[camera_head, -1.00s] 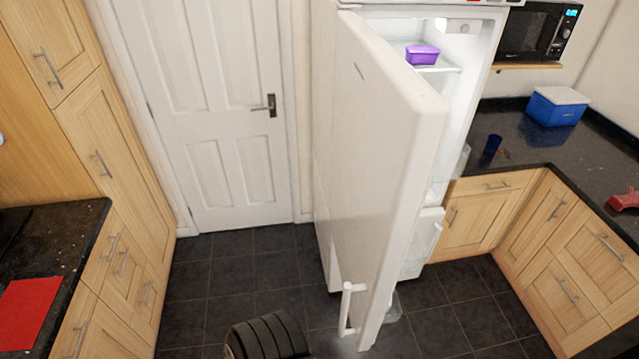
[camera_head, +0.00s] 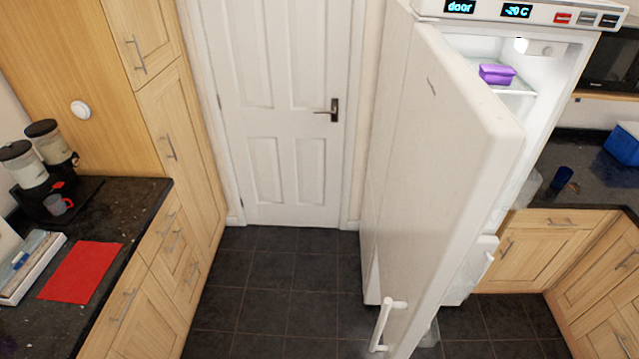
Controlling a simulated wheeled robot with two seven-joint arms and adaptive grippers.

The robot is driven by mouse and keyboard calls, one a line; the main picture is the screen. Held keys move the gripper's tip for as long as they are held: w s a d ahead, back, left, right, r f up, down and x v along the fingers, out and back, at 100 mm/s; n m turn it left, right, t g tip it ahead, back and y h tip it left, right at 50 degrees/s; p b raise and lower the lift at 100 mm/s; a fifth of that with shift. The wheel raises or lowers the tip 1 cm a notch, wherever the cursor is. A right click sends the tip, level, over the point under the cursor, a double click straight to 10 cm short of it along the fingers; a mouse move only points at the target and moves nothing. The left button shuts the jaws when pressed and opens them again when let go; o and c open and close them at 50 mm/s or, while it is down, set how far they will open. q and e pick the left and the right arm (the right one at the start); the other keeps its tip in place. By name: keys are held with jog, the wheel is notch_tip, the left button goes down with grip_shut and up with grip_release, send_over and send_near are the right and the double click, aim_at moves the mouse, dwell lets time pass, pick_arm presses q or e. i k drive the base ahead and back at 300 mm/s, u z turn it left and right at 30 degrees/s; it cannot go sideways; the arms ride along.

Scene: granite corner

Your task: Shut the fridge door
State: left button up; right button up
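The white fridge (camera_head: 590,75) stands right of centre, with "door" and "-20 C" on its top display. Its tall white door (camera_head: 440,170) is wide open and swung out toward me, its outer face to the left. A white bar handle (camera_head: 388,325) sits low on the door near its free edge. Inside, a purple box (camera_head: 496,74) rests on an upper shelf, and the light is on. The lower inside is partly hidden by the door. Neither of my grippers shows in the view.
A white room door (camera_head: 275,110) is closed at the back. Wooden cabinets and a dark counter with a red mat (camera_head: 80,272) and coffee machine (camera_head: 48,170) line the left. A counter with a blue cooler (camera_head: 622,146) and dark blue cup (camera_head: 562,178) is at right. Dark tiled floor (camera_head: 285,300) is clear between.

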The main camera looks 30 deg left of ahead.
aim_at(457, 150)
jog(key=u, duration=0.55)
jog(key=k, duration=1.25)
jog(key=u, duration=0.05)
jog(key=i, duration=0.75)
jog(key=u, duration=0.35)
